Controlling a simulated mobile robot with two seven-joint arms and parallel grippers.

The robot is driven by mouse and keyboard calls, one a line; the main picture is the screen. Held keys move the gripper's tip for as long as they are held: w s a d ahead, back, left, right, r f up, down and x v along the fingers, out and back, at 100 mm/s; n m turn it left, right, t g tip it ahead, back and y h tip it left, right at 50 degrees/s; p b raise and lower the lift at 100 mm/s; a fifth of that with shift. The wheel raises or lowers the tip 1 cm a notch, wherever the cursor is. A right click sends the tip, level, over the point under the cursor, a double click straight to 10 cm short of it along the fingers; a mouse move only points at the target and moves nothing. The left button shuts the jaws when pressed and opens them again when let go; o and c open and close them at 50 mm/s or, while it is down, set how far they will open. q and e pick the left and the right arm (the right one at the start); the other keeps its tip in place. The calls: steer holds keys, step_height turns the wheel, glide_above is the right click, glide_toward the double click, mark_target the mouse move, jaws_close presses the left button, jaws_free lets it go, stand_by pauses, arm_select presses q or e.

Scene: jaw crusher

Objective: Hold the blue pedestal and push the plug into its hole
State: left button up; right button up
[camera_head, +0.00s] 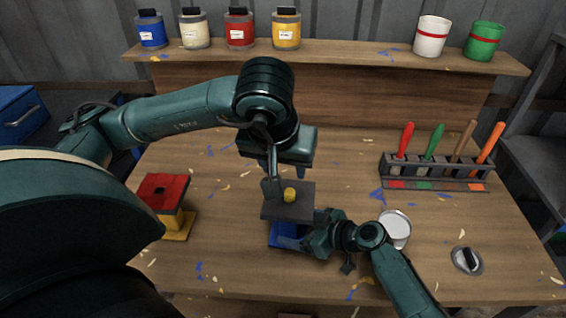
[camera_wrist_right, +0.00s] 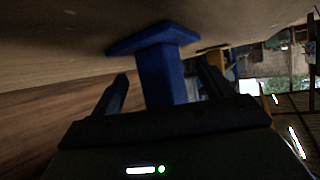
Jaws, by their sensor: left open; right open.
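The blue pedestal (camera_head: 283,233) stands near the middle of the table in the head view, mostly hidden under its dark grey top plate (camera_head: 300,209). A yellow plug (camera_head: 290,195) stands upright at the plate; how deep it sits in its hole I cannot tell. My left gripper (camera_head: 284,174) is open and empty, above and behind the plug, apart from it. My right gripper (camera_head: 297,242) is open, low at the pedestal's right side. In the right wrist view the pedestal's blue column (camera_wrist_right: 160,78) stands between the open fingers (camera_wrist_right: 162,69), with no clear contact.
A red-topped yellow pedestal (camera_head: 163,190) stands at the left. A white can (camera_head: 395,228) stands close to my right arm, with a grey lid (camera_head: 467,260) at front right. A tool rack (camera_head: 436,178) stands at back right. Paint jars (camera_head: 239,30) line the rear shelf.

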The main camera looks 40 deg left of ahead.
steer(key=v, duration=1)
steer(key=shift+d, duration=0.15)
